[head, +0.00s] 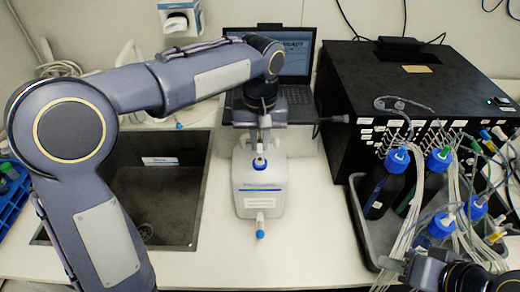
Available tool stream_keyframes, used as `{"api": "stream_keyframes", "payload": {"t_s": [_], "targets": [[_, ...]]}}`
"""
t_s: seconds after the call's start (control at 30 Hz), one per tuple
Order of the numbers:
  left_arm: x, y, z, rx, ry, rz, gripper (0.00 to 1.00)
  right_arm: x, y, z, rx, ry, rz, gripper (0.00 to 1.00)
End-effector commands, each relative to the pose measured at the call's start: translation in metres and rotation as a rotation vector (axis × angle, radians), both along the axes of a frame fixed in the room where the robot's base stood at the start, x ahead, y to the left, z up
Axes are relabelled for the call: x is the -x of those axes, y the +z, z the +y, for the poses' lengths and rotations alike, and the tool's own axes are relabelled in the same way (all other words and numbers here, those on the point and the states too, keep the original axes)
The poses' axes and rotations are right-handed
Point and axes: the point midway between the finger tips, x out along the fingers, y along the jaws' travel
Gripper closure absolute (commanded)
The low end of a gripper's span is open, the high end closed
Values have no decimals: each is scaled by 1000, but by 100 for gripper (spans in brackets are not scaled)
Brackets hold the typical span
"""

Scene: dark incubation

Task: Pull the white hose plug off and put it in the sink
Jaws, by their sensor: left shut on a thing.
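A white carboy (259,193) with a blue-tipped tap stands upright on the bench right of the sink. My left gripper (262,144) points down at the carboy's top and is shut on the small white hose plug (259,158), just above a blue ring. The plug is largely hidden by the fingers, and I cannot tell whether it is still seated. The dark sink (172,204) is partly hidden behind my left arm. My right gripper (388,264) is at the bottom right, beside tubing; its jaw opening is unclear.
A laptop (298,55) stands behind the carboy. A black box (345,110) and a grey tray (358,222) with blue- and green-capped bottles and many tubes fill the right. A blue rack (12,215) is at far left. Bench right of the carboy is clear.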

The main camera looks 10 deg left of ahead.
Motion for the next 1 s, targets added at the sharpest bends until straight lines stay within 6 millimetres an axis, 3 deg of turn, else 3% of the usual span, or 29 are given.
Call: {"api": "stream_keyframes", "payload": {"t_s": [0.27, 0.7, 1.0], "targets": [[0, 13, 0, 0, 0, 0, 100, 0, 9, 0, 0, 0, 0, 62], [0, 29, 0, 1, 0, -1, 100, 0, 7, 0, 0, 0, 0, 62], [0, 31, 0, 0, 0, 0, 100, 0, 7, 0, 0, 0, 0, 62]]}}
